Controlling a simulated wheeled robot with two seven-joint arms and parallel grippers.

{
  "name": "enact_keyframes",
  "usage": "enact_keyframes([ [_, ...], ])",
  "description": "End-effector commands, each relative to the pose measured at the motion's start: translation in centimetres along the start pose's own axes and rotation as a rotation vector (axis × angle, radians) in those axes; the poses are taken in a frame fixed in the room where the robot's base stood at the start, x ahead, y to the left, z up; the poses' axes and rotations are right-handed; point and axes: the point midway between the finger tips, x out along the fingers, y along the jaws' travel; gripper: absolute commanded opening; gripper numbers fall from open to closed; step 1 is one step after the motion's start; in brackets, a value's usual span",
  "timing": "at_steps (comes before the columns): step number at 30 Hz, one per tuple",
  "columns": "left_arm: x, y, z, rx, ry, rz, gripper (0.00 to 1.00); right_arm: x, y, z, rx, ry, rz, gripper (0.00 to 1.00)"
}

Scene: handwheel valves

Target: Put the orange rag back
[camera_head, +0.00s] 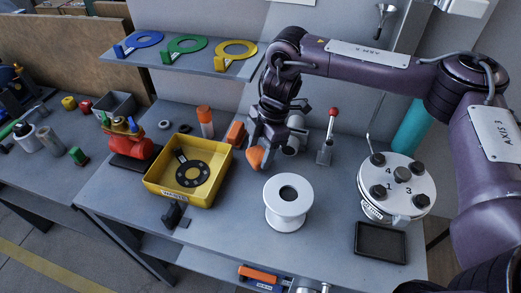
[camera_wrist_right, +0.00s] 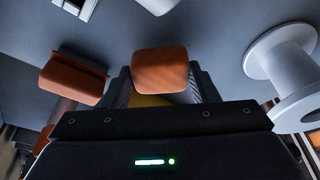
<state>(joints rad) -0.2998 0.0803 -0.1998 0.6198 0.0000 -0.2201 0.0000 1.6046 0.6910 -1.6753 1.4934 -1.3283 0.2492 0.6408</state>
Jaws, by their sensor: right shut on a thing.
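The orange rag (camera_head: 255,158) is a small rounded orange piece at the tips of my right gripper (camera_head: 256,147) in the head view. In the right wrist view the rag (camera_wrist_right: 160,70) sits between the two fingers of my right gripper (camera_wrist_right: 163,88), which is shut on it. The gripper points down over the table, between the yellow tray and the white spool. I cannot tell whether the rag touches the table. A second orange block (camera_head: 236,133) stands just left of the gripper; it also shows in the wrist view (camera_wrist_right: 72,80). My left gripper is not in view.
The yellow tray (camera_head: 213,199) holds a black flange ring. The white spool (camera_head: 288,203) stands right of the gripper. An orange-capped bottle (camera_head: 205,120) stands behind the tray. A white numbered flange (camera_head: 397,185) and black tray (camera_head: 380,242) are at right. Above is a shelf (camera_head: 180,56) with coloured rings.

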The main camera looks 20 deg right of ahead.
Motion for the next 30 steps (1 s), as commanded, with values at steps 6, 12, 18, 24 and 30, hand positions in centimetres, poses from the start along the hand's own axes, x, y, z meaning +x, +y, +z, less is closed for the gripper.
enact_keyframes([
  [6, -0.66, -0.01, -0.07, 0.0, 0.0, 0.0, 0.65, 1.13, 0.31, 0.59, -0.001, 0.001, 0.001, 0.35],
  [12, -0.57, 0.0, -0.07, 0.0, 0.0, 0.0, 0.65, 1.2, 0.29, 0.61, 0.0, 0.001, 0.001, 0.35],
  [18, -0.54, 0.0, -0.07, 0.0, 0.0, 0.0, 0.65, 1.45, 0.27, 0.69, 0.0, 0.0, 0.0, 0.65],
  [24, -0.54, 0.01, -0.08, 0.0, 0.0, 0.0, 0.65, 1.44, 0.27, 0.69, 0.0, 0.0, 0.0, 0.75],
  [30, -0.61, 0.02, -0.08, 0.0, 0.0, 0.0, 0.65, 1.13, 0.3, 0.6, 0.0, 0.0, 0.001, 0.75],
])
